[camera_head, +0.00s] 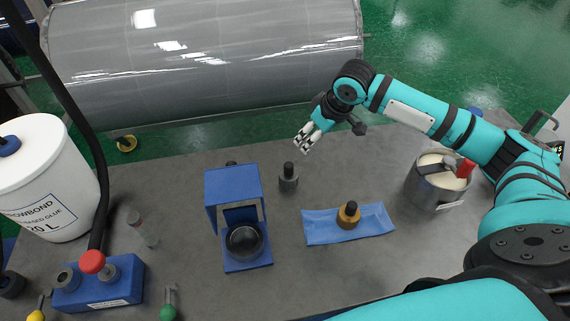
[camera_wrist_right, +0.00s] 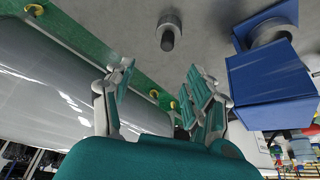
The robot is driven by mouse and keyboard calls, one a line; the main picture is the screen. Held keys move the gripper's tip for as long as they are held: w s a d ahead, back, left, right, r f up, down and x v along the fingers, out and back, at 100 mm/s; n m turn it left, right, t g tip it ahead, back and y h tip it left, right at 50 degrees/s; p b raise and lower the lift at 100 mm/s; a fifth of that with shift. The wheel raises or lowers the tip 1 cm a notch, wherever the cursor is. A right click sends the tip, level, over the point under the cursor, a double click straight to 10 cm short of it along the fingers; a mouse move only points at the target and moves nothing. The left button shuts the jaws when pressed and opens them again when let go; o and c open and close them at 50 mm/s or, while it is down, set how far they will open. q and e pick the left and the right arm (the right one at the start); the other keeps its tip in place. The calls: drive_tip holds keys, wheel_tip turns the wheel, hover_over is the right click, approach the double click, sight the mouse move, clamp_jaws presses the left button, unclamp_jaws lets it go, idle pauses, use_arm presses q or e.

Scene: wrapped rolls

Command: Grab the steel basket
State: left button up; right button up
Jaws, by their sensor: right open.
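A round steel container (camera_head: 418,188), the only thing here resembling a steel basket, stands on the right of the grey table. It holds cream-coloured contents, and a red-topped item shows at its rim. My right gripper (camera_head: 307,137) is open and empty near the table's far edge, well to the left of the container and apart from it. In the right wrist view its two fingers (camera_wrist_right: 160,75) are spread with nothing between them. The container is not seen in that view. My left gripper is not in view.
A small dark cylinder (camera_head: 288,182) stands near my right gripper. A blue stand (camera_head: 232,187) is left of it. A blue tray (camera_head: 320,229) holds a brown-and-black piece (camera_head: 348,215). A white glue bucket (camera_head: 45,185) stands left. A large wrapped roll (camera_head: 205,65) lies behind the table.

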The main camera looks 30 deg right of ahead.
drive_tip(key=p, duration=0.2)
approach(289, 164)
drive_tip(key=x, duration=0.3)
drive_tip(key=p+x, duration=0.1)
drive_tip(key=shift+d+f, duration=0.2)
drive_tip(key=shift+d, duration=0.2)
drive_tip(key=shift+w+a+f, duration=0.1)
drive_tip(key=shift+f, duration=0.15)
drive_tip(key=shift+w+a+f+p, duration=0.2)
drive_tip(key=shift+a+f+p, duration=0.2)
drive_tip(key=shift+p, duration=0.25)
drive_tip(key=p+x, duration=0.1)
drive_tip(key=x, duration=0.2)
drive_tip(key=shift+w+a+f, duration=0.15)
drive_tip(key=shift+f, duration=0.15)
drive_tip(key=shift+w+f, duration=0.1)
drive_tip(key=shift+f, duration=0.25)
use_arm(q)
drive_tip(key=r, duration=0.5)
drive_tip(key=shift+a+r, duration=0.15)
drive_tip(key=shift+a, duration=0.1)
use_arm(e)
drive_tip(key=shift+c, duration=0.2)
